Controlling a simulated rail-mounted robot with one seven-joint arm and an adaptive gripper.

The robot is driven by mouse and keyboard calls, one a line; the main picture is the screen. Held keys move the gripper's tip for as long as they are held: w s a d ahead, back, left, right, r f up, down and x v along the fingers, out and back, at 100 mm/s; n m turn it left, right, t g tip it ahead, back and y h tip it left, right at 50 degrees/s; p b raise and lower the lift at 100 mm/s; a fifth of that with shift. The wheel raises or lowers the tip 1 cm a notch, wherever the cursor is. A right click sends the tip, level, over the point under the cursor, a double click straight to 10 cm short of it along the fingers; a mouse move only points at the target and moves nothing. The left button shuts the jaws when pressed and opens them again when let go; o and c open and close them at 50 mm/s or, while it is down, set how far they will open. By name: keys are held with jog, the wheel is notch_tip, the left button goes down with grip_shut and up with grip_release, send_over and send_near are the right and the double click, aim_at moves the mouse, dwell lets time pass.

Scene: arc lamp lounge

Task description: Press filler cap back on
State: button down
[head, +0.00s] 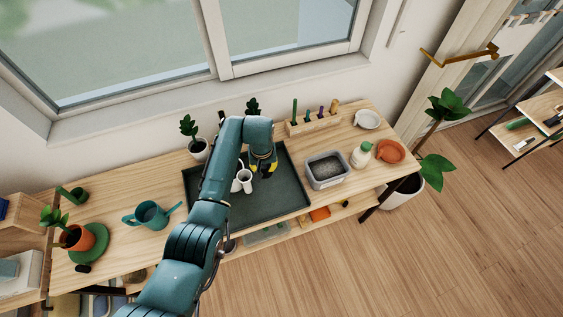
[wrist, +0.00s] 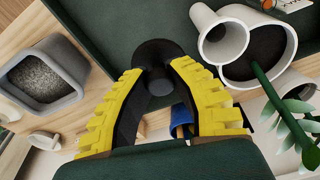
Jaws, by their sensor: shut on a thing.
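My gripper (wrist: 157,88), with yellow ridged fingers, is shut on a dark round cap (wrist: 158,52) in the wrist view. In the head view my gripper (head: 263,170) is above the dark tray (head: 284,205), just right of a white pot (head: 243,180). The pot has a white filler tube (wrist: 222,42) on its side. The tube's mouth is open and faces up in the wrist view. The held cap is to the left of the tube, apart from it in the picture. The cap is hidden in the head view, and its height above the tray is unclear.
A grey tub of granules (head: 328,170) stands right of the tray, with a white bottle (head: 361,155) beyond it. Small potted plants (head: 198,148) and a wooden tool holder (head: 313,124) line the back. A teal watering can (head: 151,215) is left. The tray's front is clear.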

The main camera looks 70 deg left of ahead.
jog(key=s+a+r+n+p, duration=0.1)
jog(key=s+r+p, duration=0.5)
jog(key=s+p, duration=0.1)
notch_tip(320, 180, down, 4)
jog(key=b, duration=0.4)
jog(key=shift+a+f, duration=0.1)
jog(key=shift+f+b, duration=0.6)
jog(key=shift+f, duration=0.05)
jog(key=shift+f, duration=0.6)
dwell(1.5)
jog(key=shift+c, duration=1.9)
grip_release()
notch_tip(320, 180, up, 7)
jog(key=p, duration=0.6)
jog(key=shift+p, duration=0.35)
